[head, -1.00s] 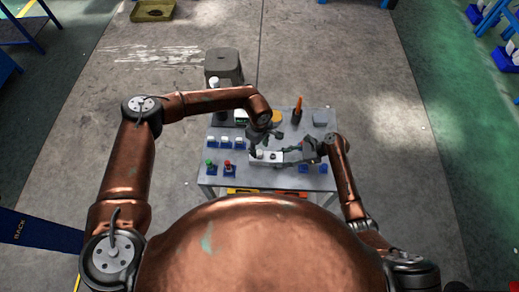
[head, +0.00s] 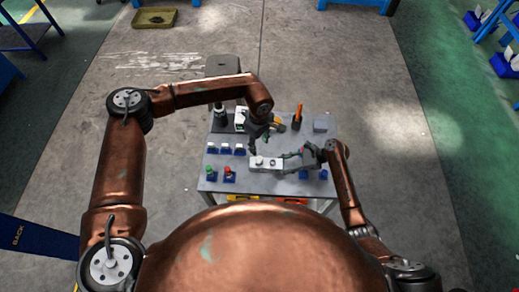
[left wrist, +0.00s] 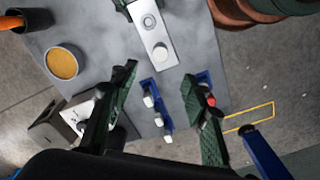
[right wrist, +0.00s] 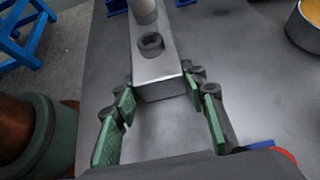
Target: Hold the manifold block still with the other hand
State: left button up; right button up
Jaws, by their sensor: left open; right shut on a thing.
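The manifold block (head: 267,163) is a pale metal bar lying level over the front middle of the table, with a white round cap and a dark-ringed port on top. It also shows in the left wrist view (left wrist: 151,38) and the right wrist view (right wrist: 160,75). My right gripper (right wrist: 160,92) is shut on the block's right end, one green-padded finger along each side; it shows in the head view too (head: 294,160). My left gripper (left wrist: 160,82) is open and empty, above the table just behind the block's left end in the head view (head: 254,146).
Blue holders with white caps (head: 225,149) stand left of the block. Green-topped and red-topped pieces (head: 228,173) stand at the front left. A cup with orange contents (left wrist: 63,63) and an orange-handled tool (head: 297,116) are toward the back. A grey stool (head: 222,65) stands behind the table.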

pick_arm(q)
notch_tip(320, 180, up, 5)
jog(key=shift+r, duration=0.15)
pick_arm(e)
jog(key=o, duration=1.5)
jog(key=v, duration=1.2)
